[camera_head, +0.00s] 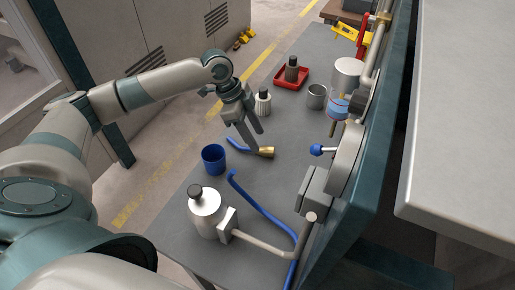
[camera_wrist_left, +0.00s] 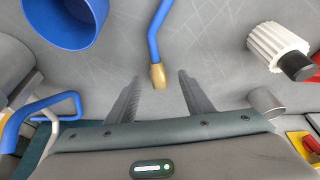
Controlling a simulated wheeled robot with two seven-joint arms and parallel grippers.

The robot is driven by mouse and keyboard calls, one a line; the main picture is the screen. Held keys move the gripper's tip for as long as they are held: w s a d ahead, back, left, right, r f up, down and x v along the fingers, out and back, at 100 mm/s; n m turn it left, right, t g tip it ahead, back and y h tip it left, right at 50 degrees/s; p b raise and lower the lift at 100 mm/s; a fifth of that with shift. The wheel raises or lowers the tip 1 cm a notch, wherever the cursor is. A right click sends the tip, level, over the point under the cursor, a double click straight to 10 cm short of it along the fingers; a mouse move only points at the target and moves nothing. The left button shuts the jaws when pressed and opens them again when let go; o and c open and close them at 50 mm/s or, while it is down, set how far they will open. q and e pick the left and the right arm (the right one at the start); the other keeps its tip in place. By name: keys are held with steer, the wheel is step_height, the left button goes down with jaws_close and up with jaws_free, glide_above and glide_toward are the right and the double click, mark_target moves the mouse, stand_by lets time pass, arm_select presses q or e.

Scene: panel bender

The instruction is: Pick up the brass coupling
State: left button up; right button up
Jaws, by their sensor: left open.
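The brass coupling (camera_head: 266,152) lies on the grey bench top at the end of a short blue hose (camera_head: 236,143). In the left wrist view the brass coupling (camera_wrist_left: 158,77) points toward me, with the blue hose (camera_wrist_left: 154,38) leading away from it. My left gripper (camera_head: 257,141) is open and reaches down just above the coupling. In the wrist view the fingertips of my left gripper (camera_wrist_left: 160,76) stand on either side of the coupling's end, with gaps on both sides. I cannot tell the height left between them. My right gripper is not in view.
A blue cup (camera_head: 213,159) stands left of the coupling. A white ribbed bottle (camera_head: 263,102), a grey cup (camera_head: 316,97) and a red tray (camera_head: 291,78) are behind it. A silver canister (camera_head: 205,212) and long blue hose (camera_head: 262,211) are in front. The teal panel (camera_head: 370,170) bounds the right.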

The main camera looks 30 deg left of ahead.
mark_target(263, 147)
arm_select(q)
steer(key=p+x, duration=0.2)
steer(key=x, duration=0.1)
steer(key=shift+s+d+f, duration=0.1)
steer(key=shift+s+d, duration=0.05)
steer(key=shift+d, duration=0.3)
steer(key=shift+d+f, duration=0.2)
steer(key=shift+f, duration=0.45)
steer(key=c, duration=1.1)
